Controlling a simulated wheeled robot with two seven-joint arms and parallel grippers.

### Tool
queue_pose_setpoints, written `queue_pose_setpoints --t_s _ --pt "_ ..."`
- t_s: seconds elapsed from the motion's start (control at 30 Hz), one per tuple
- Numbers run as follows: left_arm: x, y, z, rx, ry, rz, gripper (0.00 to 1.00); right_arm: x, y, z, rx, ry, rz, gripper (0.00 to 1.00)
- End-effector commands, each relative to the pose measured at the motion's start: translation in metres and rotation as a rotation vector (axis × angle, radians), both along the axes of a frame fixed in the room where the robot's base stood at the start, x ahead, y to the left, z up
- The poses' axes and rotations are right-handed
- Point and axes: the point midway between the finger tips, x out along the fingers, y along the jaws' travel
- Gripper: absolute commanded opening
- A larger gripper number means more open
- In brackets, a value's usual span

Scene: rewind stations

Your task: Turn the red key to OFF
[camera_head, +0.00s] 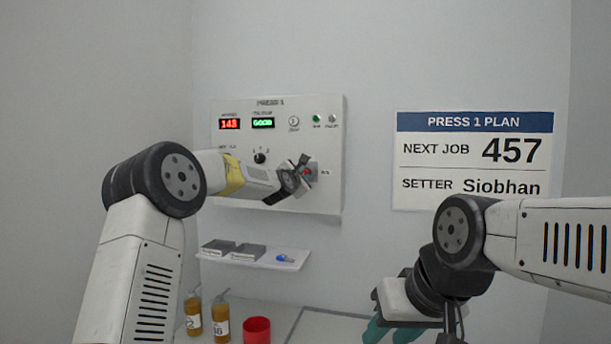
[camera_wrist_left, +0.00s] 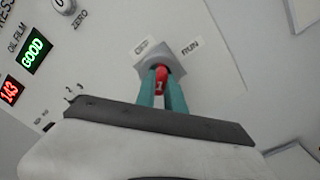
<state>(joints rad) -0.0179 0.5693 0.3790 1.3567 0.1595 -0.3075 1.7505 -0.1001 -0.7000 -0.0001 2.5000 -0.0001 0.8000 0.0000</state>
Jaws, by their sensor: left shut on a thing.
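The red key (camera_wrist_left: 160,80) sits in a grey lock plate (camera_wrist_left: 165,62) on the press panel (camera_head: 225,180). In the left wrist view, an OFF label (camera_wrist_left: 146,45) lies up and left of the lock and a RUN label (camera_wrist_left: 191,47) up and right. My left gripper (camera_wrist_left: 162,92) is shut on the key, one teal finger on each side. In the head view my left gripper (camera_head: 304,173) covers most of the lock, with a bit of red showing. Which label the key points to is unclear. My right gripper (camera_head: 392,331) hangs low, its teal fingertips partly cut off.
The panel has a red display (camera_head: 229,124), a green GOOD display (camera_head: 263,123) and a black selector knob (camera_head: 260,158). Yellow bottles (camera_head: 221,320) and a red cup (camera_head: 257,331) stand lower.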

Motion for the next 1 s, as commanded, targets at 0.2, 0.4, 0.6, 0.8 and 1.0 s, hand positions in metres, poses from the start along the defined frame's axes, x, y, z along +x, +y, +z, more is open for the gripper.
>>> queue_pose_setpoints --t_s 0.2,0.4,0.6,0.8,1.0 --pt "0.0006 0.0004 -0.0034 -0.377 0.129 0.0 0.0 0.0 0.0 0.0 0.0 0.0 0.0 0.36" --pt "-0.0001 -0.0014 -0.0024 -0.449 0.152 -0.002 0.0 0.0 0.0 0.0 0.0 0.0 0.0 0.36" --pt "-0.0001 -0.0014 -0.0024 -0.473 0.16 -0.003 0.0 0.0 0.0 0.0 0.0 0.0 0.0 0.36" --pt "0.0002 -0.0009 -0.0023 -0.816 0.271 -0.001 0.0 0.0 0.0 0.0 0.0 0.0 0.0 0.36" --pt "-0.0007 -0.0029 -0.0009 -0.951 0.314 -0.004 0.29 0.0 0.0 0.0 0.0 0.0 0.0 0.36"
